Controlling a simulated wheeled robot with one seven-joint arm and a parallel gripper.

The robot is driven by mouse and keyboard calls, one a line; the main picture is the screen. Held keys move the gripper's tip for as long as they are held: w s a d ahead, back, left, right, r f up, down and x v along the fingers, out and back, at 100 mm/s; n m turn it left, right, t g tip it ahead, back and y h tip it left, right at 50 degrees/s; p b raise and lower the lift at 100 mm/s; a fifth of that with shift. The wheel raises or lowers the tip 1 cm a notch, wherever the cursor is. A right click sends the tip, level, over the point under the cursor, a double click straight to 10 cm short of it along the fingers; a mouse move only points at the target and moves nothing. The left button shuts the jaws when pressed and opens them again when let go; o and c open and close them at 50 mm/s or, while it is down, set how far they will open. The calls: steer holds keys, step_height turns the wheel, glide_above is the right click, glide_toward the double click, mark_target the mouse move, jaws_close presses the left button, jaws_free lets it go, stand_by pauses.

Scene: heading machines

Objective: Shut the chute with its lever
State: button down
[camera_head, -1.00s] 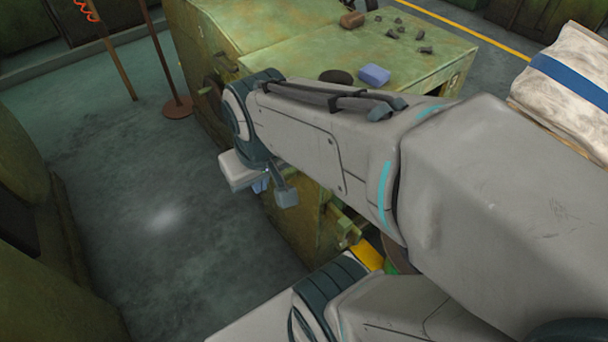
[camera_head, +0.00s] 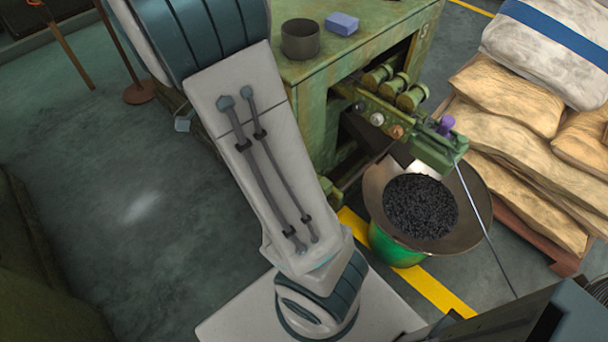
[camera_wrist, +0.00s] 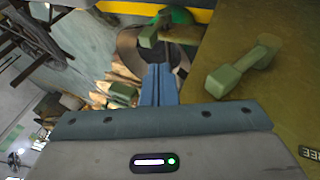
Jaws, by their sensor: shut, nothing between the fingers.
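In the head view a dark chute (camera_head: 388,150) slopes from the green machine (camera_head: 335,85) toward a wide pan of black granules (camera_head: 420,207). In the wrist view a green, block-ended lever-like handle (camera_wrist: 243,66) stands on the machine's side panel, right of my gripper (camera_wrist: 158,72). A second green bar with a block end (camera_wrist: 149,37) lies just beyond the fingertips, in front of the pan. I cannot tell which of these is the chute's lever. My gripper is shut and empty, apart from the right handle.
A dark cup (camera_head: 300,40) and a blue block (camera_head: 342,23) stand on the machine top. Stacked sacks (camera_head: 520,100) fill the right side. The pan sits over a green bucket (camera_head: 390,245) beside a yellow floor line. Bare floor (camera_head: 110,220) lies at left.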

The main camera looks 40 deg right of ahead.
steer(key=shift+w+d+f+m+g+h, duration=0.45)
steer(key=shift+d+f+m, duration=0.2)
steer(key=shift+m, duration=0.35)
steer(key=b+x, duration=0.2)
steer(key=x, duration=1.8)
steer(key=shift+b, duration=0.3)
steer(key=shift+w+a, duration=0.1)
steer(key=shift+w, duration=0.05)
